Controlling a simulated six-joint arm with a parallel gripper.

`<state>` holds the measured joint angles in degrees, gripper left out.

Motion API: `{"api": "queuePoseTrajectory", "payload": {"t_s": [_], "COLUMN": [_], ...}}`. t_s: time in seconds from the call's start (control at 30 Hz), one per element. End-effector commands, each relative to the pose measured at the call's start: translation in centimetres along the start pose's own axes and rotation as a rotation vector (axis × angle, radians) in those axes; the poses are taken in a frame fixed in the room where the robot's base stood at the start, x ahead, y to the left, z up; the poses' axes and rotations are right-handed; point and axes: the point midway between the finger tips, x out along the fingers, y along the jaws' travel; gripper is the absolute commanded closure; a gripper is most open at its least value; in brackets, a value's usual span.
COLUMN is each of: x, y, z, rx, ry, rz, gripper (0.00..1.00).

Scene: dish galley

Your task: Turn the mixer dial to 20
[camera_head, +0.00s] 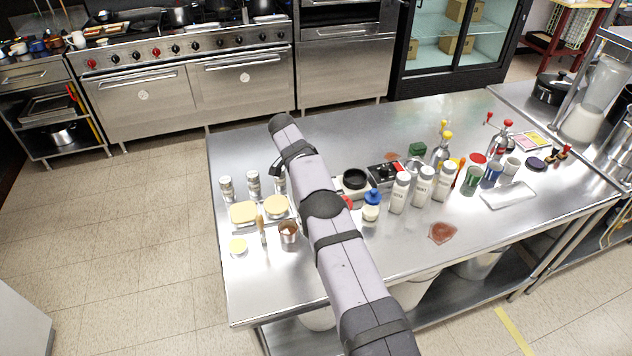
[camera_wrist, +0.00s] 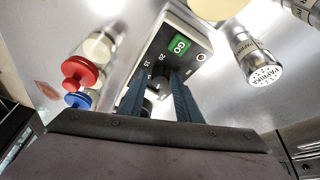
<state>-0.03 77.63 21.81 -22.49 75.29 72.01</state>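The mixer shows in the wrist view as a pale box with a dark control panel (camera_wrist: 197,50). It has a green GO button (camera_wrist: 179,45) and printed marks that include 15 and 20. Its dark dial (camera_wrist: 160,83) lies between the two fingers of my gripper (camera_wrist: 161,72), partly covered by them. The fingers stand apart, one on each side of the dial; I cannot tell whether they touch it. The dial's pointer cannot be read. In the head view, my arm hides the gripper and the panel; a pale body with a round black top (camera_head: 354,179), likely the mixer, shows beside the arm.
A red-capped bottle (camera_wrist: 82,72) and a blue-capped bottle (camera_wrist: 80,99) stand left of the mixer in the wrist view. A paprika shaker (camera_wrist: 258,62) is to the right. White shakers (camera_head: 400,192) stand right of my arm in the head view. The table's back left is clear.

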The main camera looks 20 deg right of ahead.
Motion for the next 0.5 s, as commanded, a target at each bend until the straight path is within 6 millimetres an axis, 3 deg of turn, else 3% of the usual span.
{"api": "queuePoseTrajectory", "payload": {"t_s": [0.5], "x": [-0.88], "y": [-0.11], "z": [0.01], "rx": [0.000], "ry": [0.001], "rz": [-0.003], "gripper": [0.59]}}
